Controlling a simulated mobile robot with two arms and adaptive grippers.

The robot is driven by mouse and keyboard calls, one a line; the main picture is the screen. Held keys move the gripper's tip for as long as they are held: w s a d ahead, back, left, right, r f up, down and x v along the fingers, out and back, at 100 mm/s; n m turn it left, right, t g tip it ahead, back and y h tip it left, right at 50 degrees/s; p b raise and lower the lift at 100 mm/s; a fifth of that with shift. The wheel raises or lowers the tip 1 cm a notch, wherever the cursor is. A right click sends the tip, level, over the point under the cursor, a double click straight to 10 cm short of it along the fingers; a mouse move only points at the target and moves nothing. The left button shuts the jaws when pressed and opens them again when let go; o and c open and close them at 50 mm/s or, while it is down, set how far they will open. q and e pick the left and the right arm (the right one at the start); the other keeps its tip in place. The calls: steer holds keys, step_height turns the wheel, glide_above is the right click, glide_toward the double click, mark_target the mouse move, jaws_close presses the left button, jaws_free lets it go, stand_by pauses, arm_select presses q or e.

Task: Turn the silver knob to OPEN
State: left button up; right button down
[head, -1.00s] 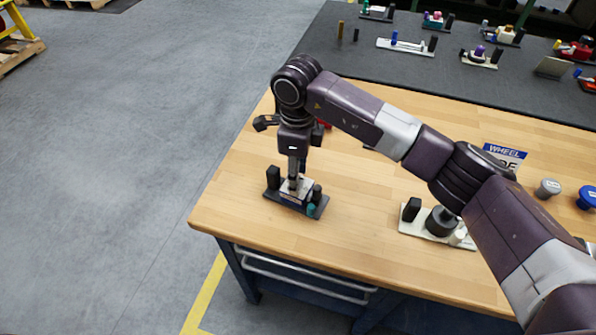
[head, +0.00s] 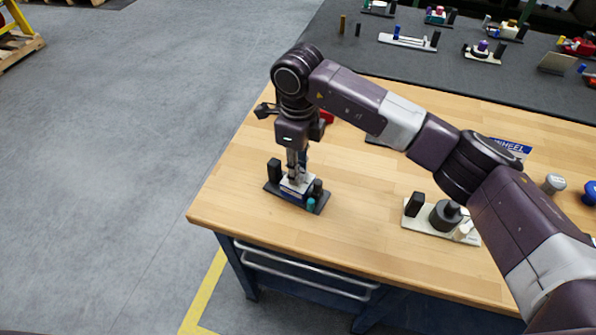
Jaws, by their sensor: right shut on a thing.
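A small valve device with a dark base (head: 319,208) stands near the front left corner of the wooden table. It carries a silvery block with a blue-and-white label (head: 295,188), a black upright block on its left and a small teal knob on its right. My right gripper (head: 297,174) points straight down over the middle of this device, its fingers closed on the silver knob. The fingers mostly hide the knob, and I cannot read its position or the label. My left gripper is not in view.
A second device with a pale base (head: 415,226) and a black knob stands to the right. A WHEEL sign (head: 512,148), a grey knob (head: 554,184) and a blue knob (head: 590,190) lie farther right. Several devices stand on the dark rear table (head: 400,80).

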steer(key=shift+m, duration=0.5)
steer(key=c, duration=1.6)
jaws_free()
step_height(320, 180, up, 12)
steer(key=shift+r, duration=0.1)
